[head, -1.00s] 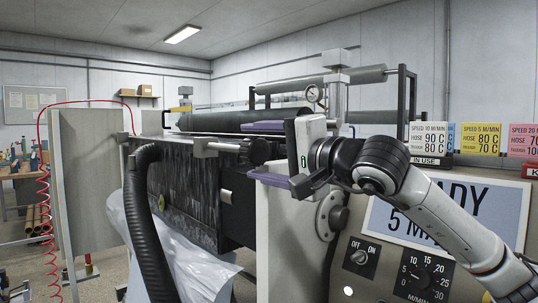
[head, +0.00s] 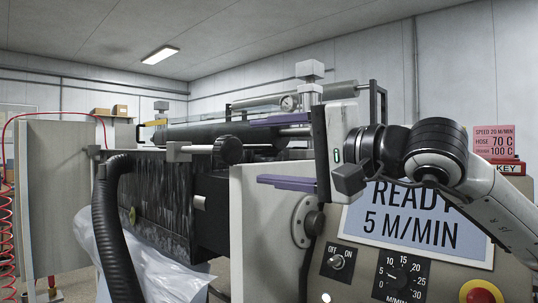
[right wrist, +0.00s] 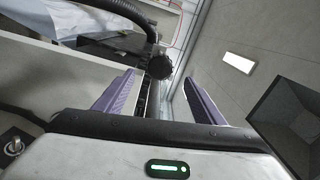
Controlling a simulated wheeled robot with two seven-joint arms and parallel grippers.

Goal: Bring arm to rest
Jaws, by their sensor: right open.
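My right gripper (head: 284,152) is in front of the coating machine's control panel, at mid-height in the head view. Its two purple fingers point left and stand wide apart, one above the other, with nothing between them. In the right wrist view the gripper (right wrist: 160,100) shows the same two purple fingers apart and empty. A black knob (right wrist: 160,66) shows beyond them, and it also shows in the head view (head: 228,150) on the machine. My left gripper is not in view.
The control panel has a display (head: 415,213) reading READY 5 M/MIN, an off-on switch (head: 337,261), a speed dial (head: 398,279) and a red button (head: 480,295). A black hose (head: 108,225) hangs at left. A pink speed card (head: 494,142) stands at right.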

